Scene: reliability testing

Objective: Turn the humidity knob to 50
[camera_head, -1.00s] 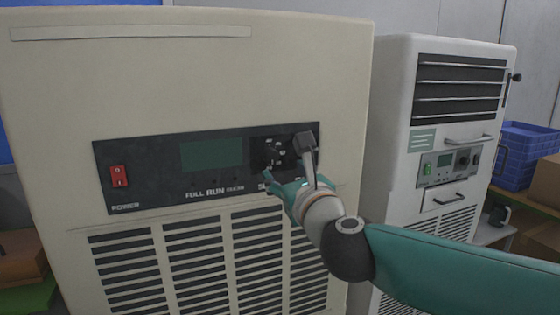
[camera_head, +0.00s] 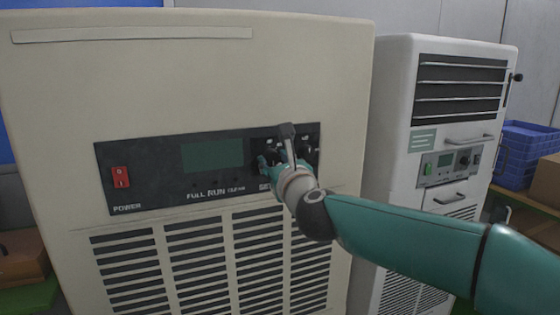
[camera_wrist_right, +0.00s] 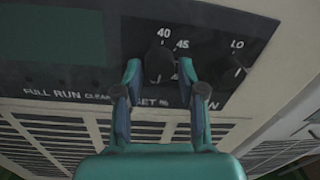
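The beige machine's dark control panel (camera_head: 150,160) faces me. In the right wrist view, a round black knob (camera_wrist_right: 158,62) has marks reading 40 and 45 around it; another mark is partly hidden. My right gripper (camera_wrist_right: 160,76) is open, its two teal fingers on either side of this knob, with small gaps visible. In the head view the right gripper (camera_head: 274,160) is in front of the panel's right part and hides most of the knob. The knob's exact setting is not readable. My left gripper is not in view.
A second black knob (camera_wrist_right: 229,70), marked LO, sits to the right of the gripper. The panel also has a red power switch (camera_head: 121,177) and a dark green screen (camera_head: 212,155). A white machine (camera_head: 395,130) stands to the right, with blue crates (camera_head: 525,150) beyond.

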